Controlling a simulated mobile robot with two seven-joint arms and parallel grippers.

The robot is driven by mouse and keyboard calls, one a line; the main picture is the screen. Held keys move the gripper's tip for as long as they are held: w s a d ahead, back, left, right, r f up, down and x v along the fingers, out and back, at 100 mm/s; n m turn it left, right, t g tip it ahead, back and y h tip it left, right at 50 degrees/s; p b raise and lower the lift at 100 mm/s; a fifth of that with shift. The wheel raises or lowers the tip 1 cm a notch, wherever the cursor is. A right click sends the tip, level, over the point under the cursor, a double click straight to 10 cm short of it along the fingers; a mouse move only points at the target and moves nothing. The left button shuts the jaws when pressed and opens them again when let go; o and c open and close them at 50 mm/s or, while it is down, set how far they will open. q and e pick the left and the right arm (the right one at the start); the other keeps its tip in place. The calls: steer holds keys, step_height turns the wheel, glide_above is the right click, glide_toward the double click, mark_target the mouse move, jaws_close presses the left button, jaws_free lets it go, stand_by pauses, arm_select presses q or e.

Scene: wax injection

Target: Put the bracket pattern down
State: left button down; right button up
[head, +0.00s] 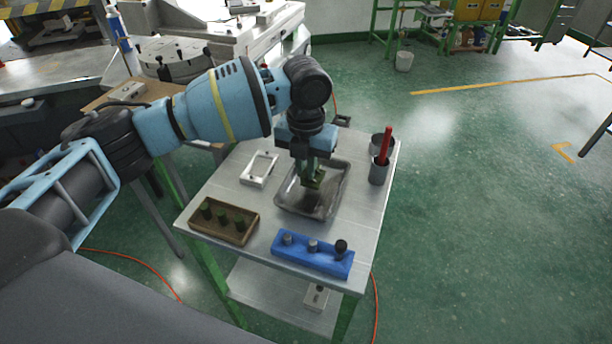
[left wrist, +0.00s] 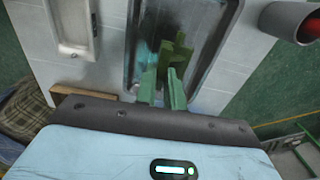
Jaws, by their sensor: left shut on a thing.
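The green bracket pattern (head: 314,180) is held by my left gripper (head: 314,168) over the grey metal tray (head: 308,205) on the small table. In the left wrist view the pattern (left wrist: 176,52) shows beyond the two fingers, with the tray (left wrist: 206,70) behind it. My left gripper is shut on the pattern and points down. I cannot tell whether the pattern touches the tray floor. My right gripper is not in view.
A white frame (head: 260,169) lies left of the tray. A brown box (head: 224,232) with several green pieces and a blue block (head: 312,262) with pegs stand in front. Grey cups (head: 378,173), one holding a red stick, stand at right.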

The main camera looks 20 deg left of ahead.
mark_target(306, 177)
arm_select(q)
steer(key=shift+f, duration=1.6)
steer(key=shift+f, duration=0.2)
steer(key=c, duration=1.5)
jaws_free()
steer(key=shift+r, duration=0.15)
step_height(306, 177, up, 12)
